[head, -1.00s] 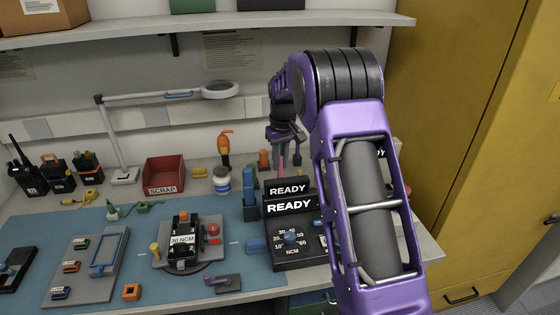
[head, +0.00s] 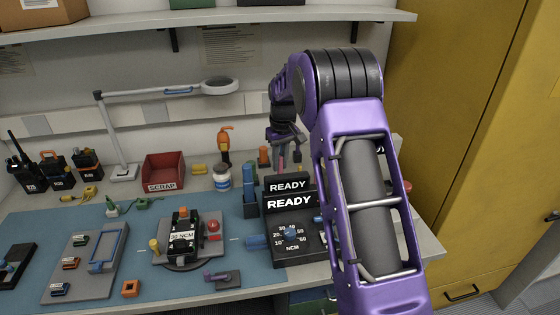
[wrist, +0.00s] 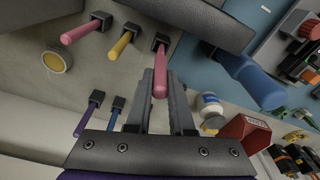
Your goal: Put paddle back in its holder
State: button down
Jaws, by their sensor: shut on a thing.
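My gripper (wrist: 160,95) is at the back right of the bench, shut on a pink-handled paddle (wrist: 160,80). The pink handle lies between the two fingers, and its far end meets a small black holder (wrist: 161,42). I cannot tell how deep it sits in that holder. In the head view my gripper (head: 284,145) is behind the READY display, and the lower part of the paddle is mostly hidden. Another pink handle (wrist: 80,33) and a yellow handle (wrist: 121,43) stand in black holders beside it. Purple (wrist: 86,119) and blue (wrist: 115,112) handles are on the other side.
The torque tester with READY displays (head: 290,203) stands in front of my gripper. A blue upright tool (head: 250,188), a white jar (head: 222,178) and a red SCRAP bin (head: 164,172) are to its left. A shelf (head: 200,25) runs above; a yellow cabinet (head: 450,130) is right.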

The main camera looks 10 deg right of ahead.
aim_at(280, 171)
jog(key=shift+f+b, duration=0.95)
jog(key=shift+f, duration=0.85)
jog(key=shift+f, duration=0.1)
jog(key=c, duration=0.7)
grip_release()
jog(key=r, duration=0.5)
jog(key=s+r+p, duration=0.1)
jog(key=r, duration=1.1)
jog(key=shift+s+d+r, duration=0.2)
jog(key=shift+s+d, duration=0.05)
jog(key=shift+s, duration=0.1)
